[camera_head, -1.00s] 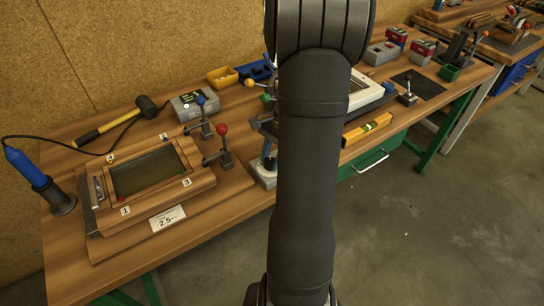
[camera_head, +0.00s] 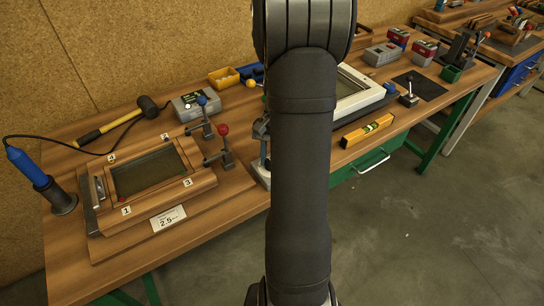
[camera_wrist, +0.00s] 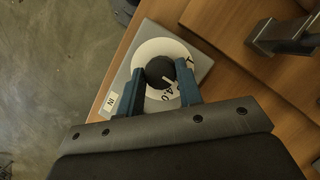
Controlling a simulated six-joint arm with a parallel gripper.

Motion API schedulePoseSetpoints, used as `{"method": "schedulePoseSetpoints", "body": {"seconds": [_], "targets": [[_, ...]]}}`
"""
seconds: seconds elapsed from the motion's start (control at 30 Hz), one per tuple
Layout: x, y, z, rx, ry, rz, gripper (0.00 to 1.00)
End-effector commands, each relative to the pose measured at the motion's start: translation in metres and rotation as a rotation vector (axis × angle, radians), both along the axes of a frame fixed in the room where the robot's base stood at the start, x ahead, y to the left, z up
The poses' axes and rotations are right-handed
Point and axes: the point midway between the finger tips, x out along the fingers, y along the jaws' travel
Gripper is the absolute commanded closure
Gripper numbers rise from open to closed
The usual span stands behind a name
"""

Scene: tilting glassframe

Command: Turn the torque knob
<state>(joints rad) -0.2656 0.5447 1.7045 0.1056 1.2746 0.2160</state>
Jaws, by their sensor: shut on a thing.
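The torque knob (camera_wrist: 160,71) is a dark round knob with a pale pointer mark. It sits on a white dial (camera_wrist: 144,50) with printed figures, one of which looks like 4.0. The dial is on a grey block (camera_wrist: 202,64) with a small label. My gripper (camera_wrist: 161,80) is shut on the knob, with one blue finger on each side of it. The fingers and palm cover the near part of the block. In the head view my own arm hides the gripper and the knob.
A metal bracket (camera_wrist: 282,37) is right of the dial. A hammer (camera_head: 125,122), soldering-iron-like tool (camera_head: 30,170) and yellow level (camera_head: 368,130) lie around the bench.

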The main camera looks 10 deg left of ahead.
Motion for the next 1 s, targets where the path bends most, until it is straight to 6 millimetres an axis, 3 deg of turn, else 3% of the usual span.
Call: {"method": "schedulePoseSetpoints", "body": {"seconds": [0.33,0.37,0.43,0.47,0.8,1.0], "targets": [[0.001,0.0,0.001,0.001,-0.003,0.002,0.9],[0.001,0.0,0.001,0.001,-0.003,0.002,0.61],[0.001,0.0,0.001,0.0,-0.003,0.001,0.48],[0.001,0.0,0.001,0.0,-0.002,0.001,0.45],[0.002,0.0,0.004,0.0,-0.003,0.001,0.45],[0.014,0.0,0.032,0.001,-0.006,0.001,0.45]]}}
